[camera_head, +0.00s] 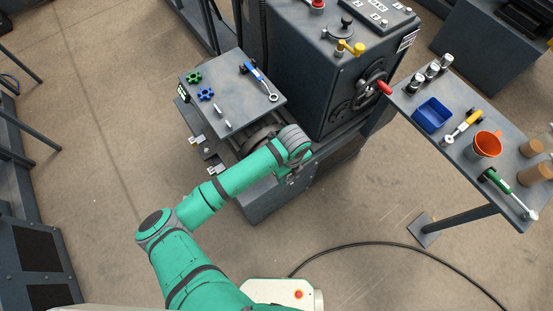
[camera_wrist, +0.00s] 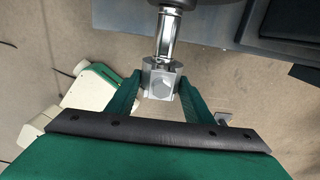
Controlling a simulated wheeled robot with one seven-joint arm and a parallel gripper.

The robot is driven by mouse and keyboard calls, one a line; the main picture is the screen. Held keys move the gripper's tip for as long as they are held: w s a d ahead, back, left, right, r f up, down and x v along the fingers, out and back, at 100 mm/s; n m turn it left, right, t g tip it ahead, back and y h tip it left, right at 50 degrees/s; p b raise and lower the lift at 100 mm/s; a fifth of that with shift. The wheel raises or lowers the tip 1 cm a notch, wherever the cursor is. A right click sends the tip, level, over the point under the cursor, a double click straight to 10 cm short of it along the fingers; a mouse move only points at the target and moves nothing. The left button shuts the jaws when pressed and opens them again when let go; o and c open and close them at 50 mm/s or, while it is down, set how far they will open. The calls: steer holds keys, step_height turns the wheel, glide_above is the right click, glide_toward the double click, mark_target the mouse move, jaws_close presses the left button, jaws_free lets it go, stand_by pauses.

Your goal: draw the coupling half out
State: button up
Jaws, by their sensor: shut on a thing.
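In the wrist view, the coupling half (camera_wrist: 160,82) is a bright metal block with a faceted end. My gripper (camera_wrist: 160,88) is shut on it, with one green finger on each side. A shiny metal shaft (camera_wrist: 168,38) runs from the block up to a dark round part at the top edge. The block and the shaft meet in line; I cannot tell how far one sits inside the other. In the head view, my gripper is at the near side of the grey machine (camera_head: 320,75), mostly hidden under my wrist, and the coupling half is hidden there.
A small grey table (camera_head: 232,95) beside the machine holds green and blue star knobs and a blue-handled wrench. A side table (camera_head: 470,150) at right holds a blue bin (camera_head: 432,115), an orange cup (camera_head: 484,145) and tools. A black cable (camera_head: 400,246) crosses the open floor.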

steer(key=s+d, duration=0.4)
steer(key=s, duration=0.2)
steer(key=shift+s+d, duration=0.3)
steer(key=shift+d, duration=0.1)
stand_by(0.5)
